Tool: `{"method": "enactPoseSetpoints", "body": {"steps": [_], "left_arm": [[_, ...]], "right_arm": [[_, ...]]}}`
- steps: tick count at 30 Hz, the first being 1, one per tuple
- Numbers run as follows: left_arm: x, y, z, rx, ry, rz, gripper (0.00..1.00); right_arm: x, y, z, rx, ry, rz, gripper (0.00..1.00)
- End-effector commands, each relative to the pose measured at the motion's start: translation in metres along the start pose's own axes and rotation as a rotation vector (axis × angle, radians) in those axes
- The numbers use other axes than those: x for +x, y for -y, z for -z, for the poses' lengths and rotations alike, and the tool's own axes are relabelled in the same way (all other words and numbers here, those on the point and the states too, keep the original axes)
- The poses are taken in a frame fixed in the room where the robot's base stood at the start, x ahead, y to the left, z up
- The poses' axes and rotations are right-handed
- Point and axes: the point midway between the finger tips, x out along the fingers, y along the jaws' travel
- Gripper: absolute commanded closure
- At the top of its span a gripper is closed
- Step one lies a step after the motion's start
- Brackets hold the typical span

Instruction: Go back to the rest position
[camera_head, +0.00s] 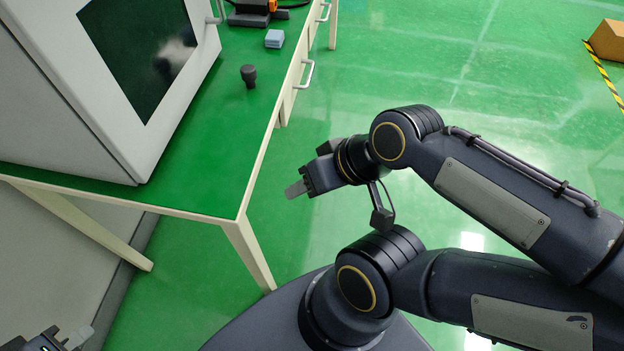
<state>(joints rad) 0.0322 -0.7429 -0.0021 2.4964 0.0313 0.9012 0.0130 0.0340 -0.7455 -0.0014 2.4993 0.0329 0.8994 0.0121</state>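My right arm comes in from the right and is folded back on itself. Its gripper (297,188) hangs over the green floor, just right of the bench's edge and apart from it. One grey fingertip shows side-on, so its opening cannot be judged. I see nothing held in it. My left gripper (76,338) shows only in part at the bottom left corner, below the bench. A light grey fingertip shows, and the rest is cut off by the frame. I cannot tell how far it is open.
A green-topped bench (205,165) fills the upper left. On it stand a white cabinet with a dark window (110,120), a small dark knobbed object (249,76), a blue-grey block (275,38) and an orange-black device (252,12). A cardboard box (607,40) lies far right. Green floor (500,70) is clear.

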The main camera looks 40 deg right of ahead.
Motion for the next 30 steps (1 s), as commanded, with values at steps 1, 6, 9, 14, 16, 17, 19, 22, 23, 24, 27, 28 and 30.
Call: {"method": "enactPoseSetpoints", "body": {"steps": [1, 6, 9, 14, 16, 17, 19, 22, 23, 24, 27, 28, 30], "left_arm": [[0.0, 0.0, 0.0, 0.0, 0.0, 0.0, 1.0], [0.0, 0.0, 0.0, 0.0, 0.0, 0.0, 1.0], [-0.004, -0.002, 0.002, 0.0, 0.0, 0.0, 1.0], [-0.026, -0.012, 0.013, 0.0, 0.0, 0.0, 1.0], [-0.042, -0.019, 0.021, 0.0, 0.0, 0.0, 1.0], [-0.049, -0.022, 0.025, 0.0, 0.0, 0.0, 1.0], [-0.069, -0.031, 0.035, 0.0, 0.0, 0.0, 1.0], [-0.098, -0.045, 0.049, 0.0, 0.0, 0.0, 1.0], [-0.106, -0.048, 0.054, 0.0, 0.0, 0.0, 1.0], [-0.116, -0.053, 0.059, 0.0, 0.0, 0.0, 1.0], [-0.135, -0.062, 0.068, 0.0, 0.0, 0.0, 1.0], [-0.139, -0.064, 0.07, 0.0, 0.0, 0.0, 1.0], [-0.143, -0.066, 0.072, 0.0, 0.0, 0.0, 1.0]], "right_arm": [[0.0, 0.0, 0.0, 0.0, 0.0, 0.0, 0.49], [0.0, 0.0, 0.0, -0.001, 0.001, 0.0, 0.49], [-0.004, 0.002, 0.003, -0.001, 0.001, 0.0, 0.49], [-0.026, 0.012, 0.014, -0.001, 0.001, 0.0, 0.49], [-0.042, 0.019, 0.022, -0.001, 0.001, 0.0, 0.49], [-0.05, 0.023, 0.026, -0.001, 0.001, 0.0, 0.49], [-0.069, 0.031, 0.035, -0.001, 0.001, 0.0, 0.49], [-0.098, 0.045, 0.05, -0.001, 0.001, 0.0, 0.49], [-0.106, 0.048, 0.054, -0.001, 0.001, 0.0, 0.49], [-0.116, 0.053, 0.059, -0.001, 0.001, 0.0, 0.49], [-0.135, 0.062, 0.069, -0.001, 0.001, 0.0, 0.49], [-0.139, 0.064, 0.071, -0.001, 0.001, 0.0, 0.49], [-0.143, 0.066, 0.073, -0.001, 0.001, 0.0, 0.49]]}}
